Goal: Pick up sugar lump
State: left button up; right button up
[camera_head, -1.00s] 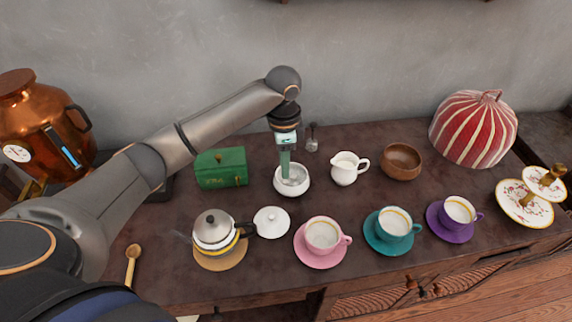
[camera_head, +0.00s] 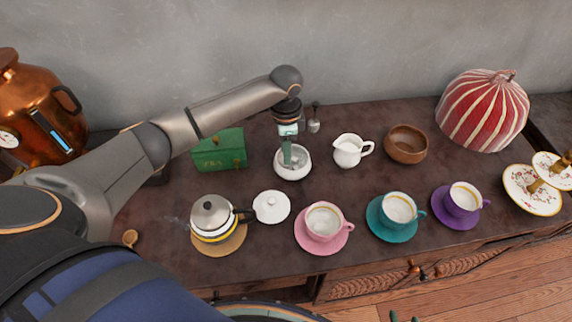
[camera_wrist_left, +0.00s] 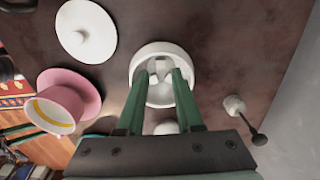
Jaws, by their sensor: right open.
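The sugar bowl (camera_head: 292,167) is small, white and round, and stands open in the middle of the table. In the left wrist view the bowl (camera_wrist_left: 190,62) holds a few pale sugar lumps (camera_wrist_left: 158,69). My left gripper (camera_head: 290,163) points down into the bowl. Its two green fingers (camera_wrist_left: 160,75) are apart, with their tips at the bowl's opening. I cannot tell whether a lump is between the tips. The tips of my right gripper (camera_head: 404,317) just show at the bottom edge of the head view, apart and away from the table.
A white lid (camera_head: 271,207), teapot (camera_head: 211,217) and pink cup (camera_head: 323,221) stand in front of the bowl. A milk jug (camera_head: 348,150) and wooden bowl (camera_head: 406,146) are to its right, a green box (camera_head: 219,151) to its left.

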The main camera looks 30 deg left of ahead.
pick_arm(q)
jog(key=f, duration=0.4)
jog(key=shift+w+d+f, duration=0.1)
jog(key=shift+w+d, duration=0.1)
jog(key=shift+c, duration=0.3)
grip_shut()
